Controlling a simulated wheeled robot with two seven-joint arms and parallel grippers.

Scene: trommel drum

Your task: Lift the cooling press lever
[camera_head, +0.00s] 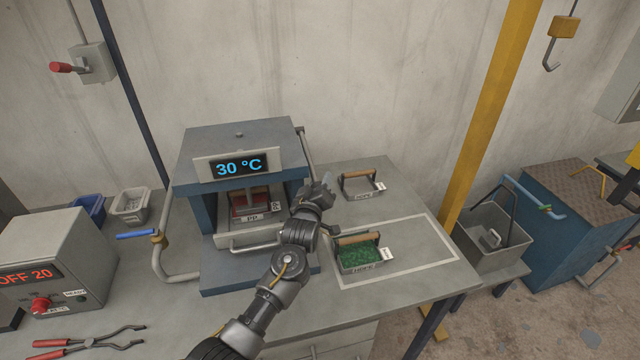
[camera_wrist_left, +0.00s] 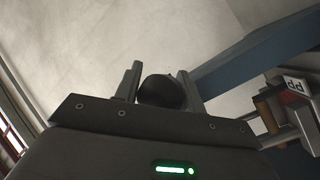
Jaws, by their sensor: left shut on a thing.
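The cooling press (camera_head: 240,135) is a blue frame with a display reading 30 °C, standing on the grey bench. Its lever (camera_head: 306,148) is a thin grey bar that slopes down along the press's right side, its lower end hidden by my gripper. My left gripper (camera_head: 326,188) is at that lower end, beside the press. In the left wrist view, its two fingers stand either side of a round black knob (camera_wrist_left: 162,92), shut on it. A tray marked PP (camera_head: 248,206) sits inside the press. My right gripper is not in view.
A tray of green granules (camera_head: 361,257) and an empty HDPE tray (camera_head: 362,188) stand right of the arm. A bent pipe with a blue grip (camera_head: 137,234) is left of the press. Tongs (camera_head: 90,343) and a control box (camera_head: 58,270) are at the left.

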